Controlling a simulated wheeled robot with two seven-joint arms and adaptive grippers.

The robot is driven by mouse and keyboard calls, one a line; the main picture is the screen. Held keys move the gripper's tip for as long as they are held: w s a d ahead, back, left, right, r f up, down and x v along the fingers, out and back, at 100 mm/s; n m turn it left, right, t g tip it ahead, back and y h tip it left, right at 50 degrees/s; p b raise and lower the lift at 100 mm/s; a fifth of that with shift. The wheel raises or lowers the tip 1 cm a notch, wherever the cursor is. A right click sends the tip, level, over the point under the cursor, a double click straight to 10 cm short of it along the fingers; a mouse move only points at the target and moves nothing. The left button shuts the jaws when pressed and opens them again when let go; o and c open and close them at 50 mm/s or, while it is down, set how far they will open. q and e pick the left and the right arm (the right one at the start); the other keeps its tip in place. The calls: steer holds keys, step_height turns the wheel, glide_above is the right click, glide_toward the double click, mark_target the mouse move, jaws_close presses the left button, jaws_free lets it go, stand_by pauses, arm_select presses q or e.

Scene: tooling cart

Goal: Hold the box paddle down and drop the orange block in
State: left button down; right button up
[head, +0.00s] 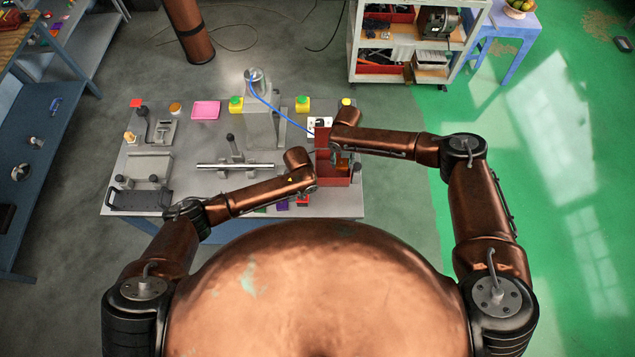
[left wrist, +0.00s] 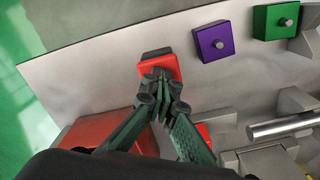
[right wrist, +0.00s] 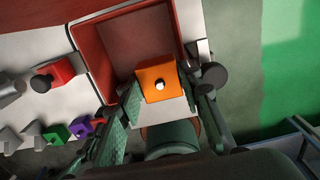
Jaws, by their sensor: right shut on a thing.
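The orange block (right wrist: 160,82) has a pale knob on its face and sits between the fingers of my right gripper (right wrist: 158,98), which is shut on it. In the right wrist view it overlaps the open red box (right wrist: 88,57); its height above the box is unclear. The box also shows in the head view (head: 333,178), partly behind my right arm. The paddle also shows in the right wrist view (right wrist: 58,72).
Purple (left wrist: 213,41) and green (left wrist: 273,20) blocks with knobs lie near the paddle. The grey table (head: 240,207) also carries a metal bar (head: 230,166), a grey upright fixture with a blue cable, and a black tray (head: 140,199). The box stands near the table's right edge.

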steer(key=shift+w, duration=0.3)
steer(key=shift+f, duration=0.15)
steer(key=shift+f, duration=0.25)
steer(key=o, duration=1.2)
steer(key=shift+r, duration=4)
steer(key=shift+s+r, duration=0.5)
steer(key=shift+s, duration=1.55)
steer(key=shift+s+r, duration=0.5)
steer(key=shift+s, duration=1.5)
steer(key=shift+s+r, duration=0.5)
steer(key=shift+s, duration=1.55)
